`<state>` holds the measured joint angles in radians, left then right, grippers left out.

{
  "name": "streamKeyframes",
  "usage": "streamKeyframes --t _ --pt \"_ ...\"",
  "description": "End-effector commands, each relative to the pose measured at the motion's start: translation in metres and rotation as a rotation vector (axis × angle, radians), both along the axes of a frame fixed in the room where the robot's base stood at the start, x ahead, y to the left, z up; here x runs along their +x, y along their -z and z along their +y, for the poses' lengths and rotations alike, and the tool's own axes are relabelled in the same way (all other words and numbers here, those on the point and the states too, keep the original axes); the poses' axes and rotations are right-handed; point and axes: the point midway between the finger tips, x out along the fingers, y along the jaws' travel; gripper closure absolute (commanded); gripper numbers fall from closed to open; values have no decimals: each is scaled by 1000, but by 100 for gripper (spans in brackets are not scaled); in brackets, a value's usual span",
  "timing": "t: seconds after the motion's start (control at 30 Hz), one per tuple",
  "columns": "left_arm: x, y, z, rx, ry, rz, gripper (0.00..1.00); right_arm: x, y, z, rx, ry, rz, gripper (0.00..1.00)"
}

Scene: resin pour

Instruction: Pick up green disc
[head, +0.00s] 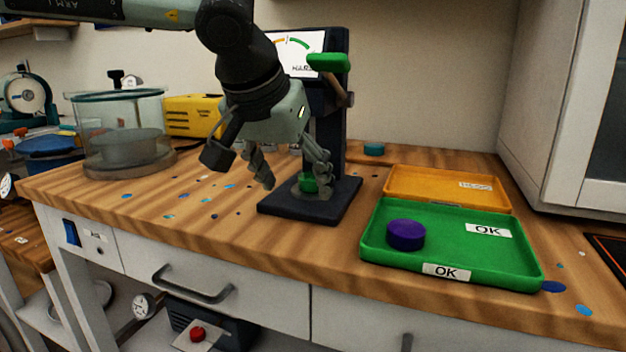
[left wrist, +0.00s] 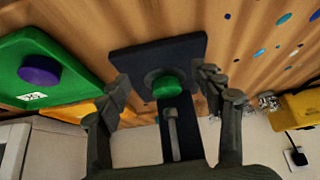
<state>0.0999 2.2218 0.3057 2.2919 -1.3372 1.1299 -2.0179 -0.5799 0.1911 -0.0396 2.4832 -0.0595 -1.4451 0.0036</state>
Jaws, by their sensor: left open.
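The green disc (head: 309,184) sits on the round seat of the dark press-like tester (head: 340,205), partly hidden behind a finger. It also shows in the left wrist view (left wrist: 166,88), between my fingers and beyond their tips. My left gripper (head: 297,188) is open and empty, pointing down over the tester's base, with one finger on the left and one close in front of the disc. I cannot tell whether a finger touches it. My right gripper is not in view.
A green OK tray (head: 455,250) holds a purple disc (head: 406,235); an orange tray (head: 430,188) lies behind it. A teal disc (head: 373,149) lies at the back. The tester's column and green-handled lever (head: 328,62) stand close to my gripper. A glass vessel (head: 120,135) stands left.

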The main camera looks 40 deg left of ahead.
Motion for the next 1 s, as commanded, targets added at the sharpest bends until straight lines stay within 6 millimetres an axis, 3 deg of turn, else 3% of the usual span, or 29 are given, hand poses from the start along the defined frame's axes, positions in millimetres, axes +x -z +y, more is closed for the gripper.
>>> streamKeyframes --t 0.17,0.47,0.8,1.0 --pt "12 0 3 2 -1 0 34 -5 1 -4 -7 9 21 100" --pt "55 2 14 1 -1 3 34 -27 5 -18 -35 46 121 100" --pt "59 10 14 0 1 0 34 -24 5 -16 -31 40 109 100" --pt "58 10 14 0 1 0 59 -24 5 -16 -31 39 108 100"
